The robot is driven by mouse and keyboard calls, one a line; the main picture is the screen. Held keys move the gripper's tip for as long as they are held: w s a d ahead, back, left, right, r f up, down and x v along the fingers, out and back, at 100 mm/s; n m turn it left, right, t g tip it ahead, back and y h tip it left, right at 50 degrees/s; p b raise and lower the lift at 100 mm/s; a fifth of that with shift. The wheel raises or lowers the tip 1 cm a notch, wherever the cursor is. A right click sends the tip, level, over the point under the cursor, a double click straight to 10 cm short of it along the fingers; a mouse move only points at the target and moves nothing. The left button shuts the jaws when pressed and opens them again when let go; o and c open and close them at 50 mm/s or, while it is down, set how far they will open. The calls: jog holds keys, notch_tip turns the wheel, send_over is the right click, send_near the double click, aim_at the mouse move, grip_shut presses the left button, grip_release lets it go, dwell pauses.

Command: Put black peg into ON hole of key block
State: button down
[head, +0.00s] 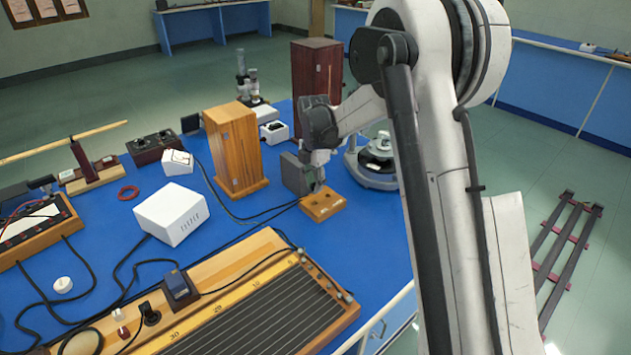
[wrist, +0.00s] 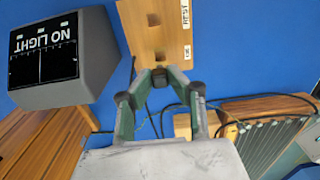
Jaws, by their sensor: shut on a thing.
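The key block (head: 323,207) is a small wooden block on the blue bench; in the wrist view it (wrist: 168,30) shows a REST label and a second small label nearer my fingers, probably ON. A dark hole shows beside REST, and a dark spot beside the second label. My gripper (wrist: 160,76) is shut on the black peg (wrist: 159,79), mostly hidden between the fingertips, at the block's near end. In the head view my gripper (head: 319,186) is low over the block. I cannot tell whether the peg's tip is in a hole.
A grey NO LIGHT display box (wrist: 60,60) stands close left of my gripper. A tall wooden box (head: 233,150), a round grey instrument (head: 376,165) and a slotted wooden wire board (head: 255,310) surround the block. A black cable runs to the block. Blue bench lies bare right of it.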

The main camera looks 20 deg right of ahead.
jog(key=shift+f+b, duration=1.35)
jog(key=shift+f, duration=1.2)
jog(key=c, duration=1.6)
grip_release()
jog(key=shift+o, duration=0.2)
jog(key=shift+r, duration=0.1)
notch_tip(320, 180, up, 12)
jog(key=shift+f, duration=0.1)
